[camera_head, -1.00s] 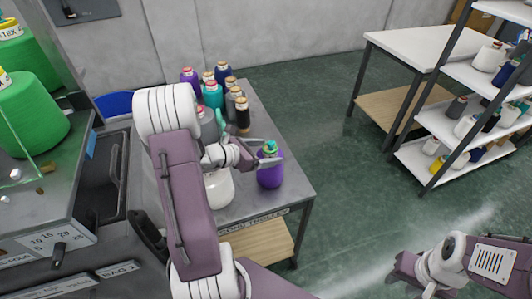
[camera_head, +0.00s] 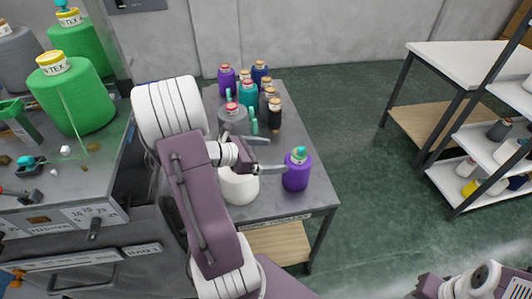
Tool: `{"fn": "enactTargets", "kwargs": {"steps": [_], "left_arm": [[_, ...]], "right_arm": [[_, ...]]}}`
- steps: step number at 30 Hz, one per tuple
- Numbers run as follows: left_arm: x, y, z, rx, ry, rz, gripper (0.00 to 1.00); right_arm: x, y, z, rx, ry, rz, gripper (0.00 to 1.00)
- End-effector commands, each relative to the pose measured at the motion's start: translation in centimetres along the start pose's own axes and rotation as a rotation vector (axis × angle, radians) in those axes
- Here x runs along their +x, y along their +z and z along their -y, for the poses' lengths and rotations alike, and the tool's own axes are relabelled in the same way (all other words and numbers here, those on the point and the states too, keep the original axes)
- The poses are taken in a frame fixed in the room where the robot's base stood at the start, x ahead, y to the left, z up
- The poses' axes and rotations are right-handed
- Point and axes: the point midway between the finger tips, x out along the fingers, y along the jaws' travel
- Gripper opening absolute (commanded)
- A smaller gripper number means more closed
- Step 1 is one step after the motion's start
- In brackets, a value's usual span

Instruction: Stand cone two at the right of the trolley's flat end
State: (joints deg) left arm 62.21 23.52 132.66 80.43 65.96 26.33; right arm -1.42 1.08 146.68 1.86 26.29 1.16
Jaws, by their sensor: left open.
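A purple cone with a teal top (camera_head: 296,172) stands upright near the right edge of the grey trolley top (camera_head: 262,207). A white cone (camera_head: 239,188) stands to its left, partly behind my left arm. I cannot tell which cone is cone two; no number is readable. My left gripper (camera_head: 277,155) is open and empty, just left of the purple cone. Its lower finger ends close to the cone's side; whether they touch is unclear. My right arm shows at the bottom right, with its gripper out of view.
Several cones in purple, teal, grey, black and navy crowd the trolley's far end, including a grey one (camera_head: 233,119). A machine with big green cones (camera_head: 71,97) stands left. A white-topped table (camera_head: 468,63) and shelves stand right, across clear floor.

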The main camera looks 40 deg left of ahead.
Motion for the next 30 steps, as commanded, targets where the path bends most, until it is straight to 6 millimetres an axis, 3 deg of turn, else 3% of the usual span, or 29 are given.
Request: {"fn": "enactTargets", "kwargs": {"steps": [4,10,11,14,16,18,20,22,25,27,30], "left_arm": [[-1.7,0.1,0.0,0.0,0.002,0.0,1.0],[-1.7,-0.1,0.5,0.015,-0.017,-0.011,1.0],[-1.4,-0.2,1.1,0.036,-0.041,-0.026,1.0],[0.7,-1.2,6.1,0.22,-0.224,-0.14,1.0],[1.6,-3.1,11.2,0.47,-0.434,-0.261,1.0],[1.3,-5.5,15.3,0.794,-0.661,-0.37,1.0],[0.6,-7.4,17.3,1.106,-0.843,-0.435,1.0],[0.0,-8.7,18.2,1.481,-1.027,-0.467,1.0],[0.3,-8.8,18.4,1.948,-1.205,-0.443,1.0],[0.8,-8.3,18.4,2.178,-1.271,-0.405,1.0],[1.4,-7.8,18.5,2.352,-1.311,-0.366,1.0]], "right_arm": [[-0.2,0.0,0.0,0.0,0.0,0.0,0.36],[-0.2,0.0,0.0,0.0,0.0,0.0,0.36],[-0.2,0.0,0.0,0.0,0.0,0.0,0.36],[-0.2,0.0,0.0,0.0,0.0,0.0,0.36],[-0.2,0.0,0.0,0.0,0.0,0.0,0.36],[-0.2,0.0,0.0,0.0,0.0,0.0,0.36],[-0.2,0.0,0.0,0.0,0.0,0.0,0.36],[-0.2,0.0,0.0,0.0,0.0,0.0,0.36],[-0.2,0.0,0.0,0.0,0.0,0.0,0.36],[-0.2,0.0,0.0,0.0,0.0,0.0,0.36],[-0.2,0.0,0.0,0.0,0.0,0.0,0.36]]}}
